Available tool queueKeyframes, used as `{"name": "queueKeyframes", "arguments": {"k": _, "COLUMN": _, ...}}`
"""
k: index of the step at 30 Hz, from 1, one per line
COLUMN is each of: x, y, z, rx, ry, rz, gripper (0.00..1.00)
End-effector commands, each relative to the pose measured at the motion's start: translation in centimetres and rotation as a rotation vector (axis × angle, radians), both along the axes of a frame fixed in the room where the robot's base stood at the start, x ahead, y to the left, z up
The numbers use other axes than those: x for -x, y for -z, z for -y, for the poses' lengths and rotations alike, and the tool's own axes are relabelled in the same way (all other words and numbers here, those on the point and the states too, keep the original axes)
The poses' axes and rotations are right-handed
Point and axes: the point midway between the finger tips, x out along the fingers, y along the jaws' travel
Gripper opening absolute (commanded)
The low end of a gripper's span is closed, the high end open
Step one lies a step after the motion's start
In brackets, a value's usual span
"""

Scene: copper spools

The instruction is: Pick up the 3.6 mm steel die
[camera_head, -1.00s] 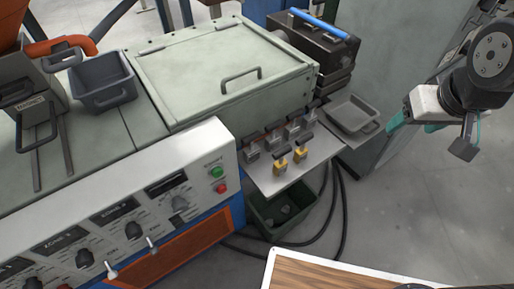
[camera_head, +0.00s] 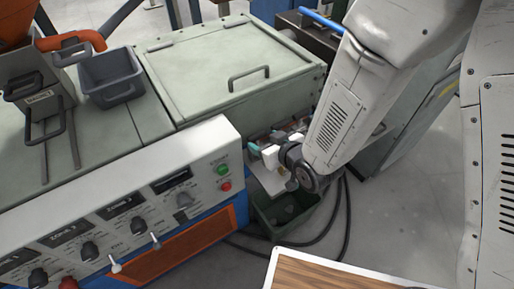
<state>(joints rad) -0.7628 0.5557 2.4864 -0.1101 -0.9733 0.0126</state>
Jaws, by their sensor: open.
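A small metal shelf (camera_head: 268,182) sticks out from the front of the machine. Part of the row of dies (camera_head: 298,126) shows on it beyond my gripper; no size marks can be read, so I cannot tell which is the 3.6 mm steel die. My gripper (camera_head: 266,142) is over the row at the shelf's back left, its teal fingertips apart. I cannot see a die between them, and whether they touch one is unclear. My wrist and forearm hide much of the shelf, including the two yellow-marked pieces at its front.
A lidded box with a handle (camera_head: 235,62) rises just behind the shelf. The white control panel (camera_head: 120,215) stands close at left. A dark green bin (camera_head: 262,224) sits below the shelf, with black cables nearby. A wood-topped surface (camera_head: 325,277) is at the bottom.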

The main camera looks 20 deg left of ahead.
Motion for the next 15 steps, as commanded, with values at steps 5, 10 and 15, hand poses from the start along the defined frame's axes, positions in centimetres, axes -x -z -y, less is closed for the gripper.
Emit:
{"name": "queueKeyframes", "arguments": {"k": 5, "x": -1.1, "y": 1.0, "z": -1.4, "rx": 0.002, "ry": 0.0, "rz": -0.001, "gripper": 0.64}}
{"name": "queueKeyframes", "arguments": {"k": 10, "x": -2.4, "y": 2.2, "z": -3.3, "rx": 0.001, "ry": 0.0, "rz": -0.001, "gripper": 0.64}}
{"name": "queueKeyframes", "arguments": {"k": 15, "x": -3.5, "y": 3.0, "z": -4.5, "rx": 0.001, "ry": 0.002, "rz": -0.001, "gripper": 0.64}}
